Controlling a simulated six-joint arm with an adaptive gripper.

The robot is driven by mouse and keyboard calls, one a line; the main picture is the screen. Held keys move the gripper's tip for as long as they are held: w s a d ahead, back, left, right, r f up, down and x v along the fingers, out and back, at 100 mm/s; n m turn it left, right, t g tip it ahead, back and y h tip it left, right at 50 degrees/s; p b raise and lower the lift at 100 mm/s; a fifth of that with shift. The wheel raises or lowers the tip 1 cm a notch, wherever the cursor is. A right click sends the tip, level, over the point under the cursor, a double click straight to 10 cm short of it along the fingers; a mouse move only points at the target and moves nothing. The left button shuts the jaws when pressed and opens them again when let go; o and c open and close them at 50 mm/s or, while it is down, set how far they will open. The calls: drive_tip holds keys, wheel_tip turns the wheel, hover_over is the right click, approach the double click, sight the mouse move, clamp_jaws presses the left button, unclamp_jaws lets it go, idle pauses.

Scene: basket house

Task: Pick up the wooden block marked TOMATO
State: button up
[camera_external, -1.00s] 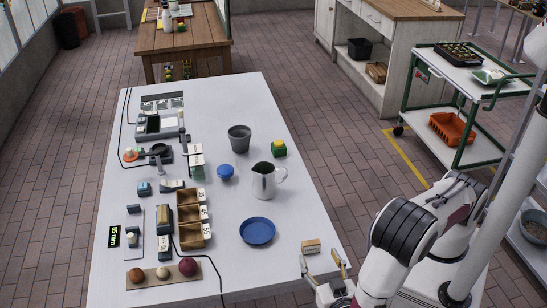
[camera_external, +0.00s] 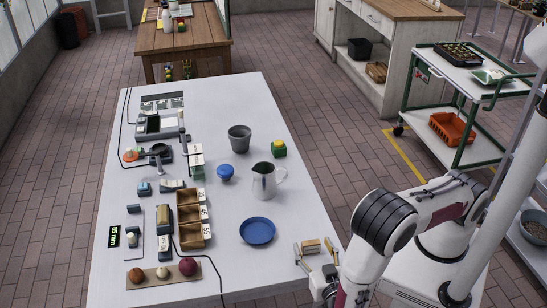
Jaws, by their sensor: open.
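A small wooden block (camera_external: 311,246) lies on the white table near its right front edge. Its marking is too small to read, so I cannot tell whether it says TOMATO. My gripper (camera_external: 312,247) is open, with one finger to the left of the block and the other to its right. The block appears between the fingertips. I cannot tell the fingers' height above the table or whether they touch the block.
A wooden compartment box (camera_external: 188,236) stands farther left. A strip with several round items (camera_external: 162,275) lies at the front left. The table is clear between plate and block.

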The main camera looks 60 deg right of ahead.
drive_tip(key=c, duration=1)
drive_tip(key=shift+r, duration=0.15)
drive_tip(key=shift+r, duration=4.85)
